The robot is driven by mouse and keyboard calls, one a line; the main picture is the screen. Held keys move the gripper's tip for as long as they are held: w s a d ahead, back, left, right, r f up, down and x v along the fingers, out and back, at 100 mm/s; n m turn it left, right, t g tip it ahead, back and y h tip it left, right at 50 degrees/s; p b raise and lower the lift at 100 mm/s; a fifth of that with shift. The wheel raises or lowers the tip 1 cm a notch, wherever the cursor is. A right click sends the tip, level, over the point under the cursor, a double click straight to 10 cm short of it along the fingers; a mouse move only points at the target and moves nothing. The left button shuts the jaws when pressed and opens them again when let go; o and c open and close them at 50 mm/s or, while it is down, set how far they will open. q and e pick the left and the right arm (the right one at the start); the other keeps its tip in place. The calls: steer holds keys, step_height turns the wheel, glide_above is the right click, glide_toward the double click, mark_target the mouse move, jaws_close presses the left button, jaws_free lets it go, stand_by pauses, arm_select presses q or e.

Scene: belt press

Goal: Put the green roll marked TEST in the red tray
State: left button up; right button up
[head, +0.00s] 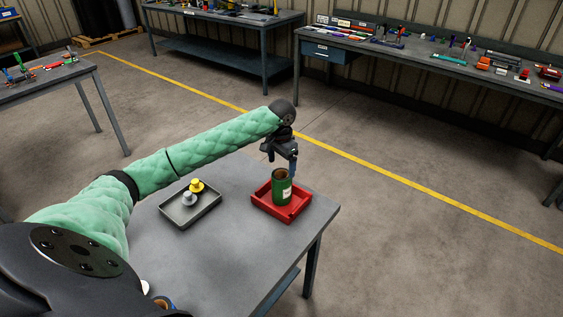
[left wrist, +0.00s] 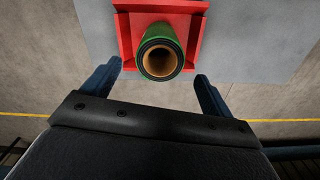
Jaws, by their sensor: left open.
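The green roll (head: 281,189) stands upright in the red tray (head: 296,210) near the far right corner of the table. It has a pale label on its side, too small to read. My left gripper (head: 281,160) is above and just behind the roll, open and empty. In the left wrist view the roll (left wrist: 161,59) shows its hollow brown core, with the red tray (left wrist: 127,40) around it. The open fingers of the left gripper (left wrist: 155,88) lie on either side below the roll in the picture, apart from it. My right gripper is not in view.
A grey tray (head: 178,215) with a yellow-topped piece (head: 197,186) and a silver piece (head: 189,199) sits left of the red tray on the grey table (head: 232,245). Part of another roll (head: 163,303) shows at the near edge. Tool-covered benches stand farther back.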

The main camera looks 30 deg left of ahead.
arm_select(q)
steer(key=shift+r, duration=1.25)
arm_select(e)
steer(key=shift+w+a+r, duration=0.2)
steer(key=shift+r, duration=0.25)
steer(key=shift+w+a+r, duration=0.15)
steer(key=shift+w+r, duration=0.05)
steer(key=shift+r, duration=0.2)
arm_select(q)
steer(key=shift+r, duration=0.1)
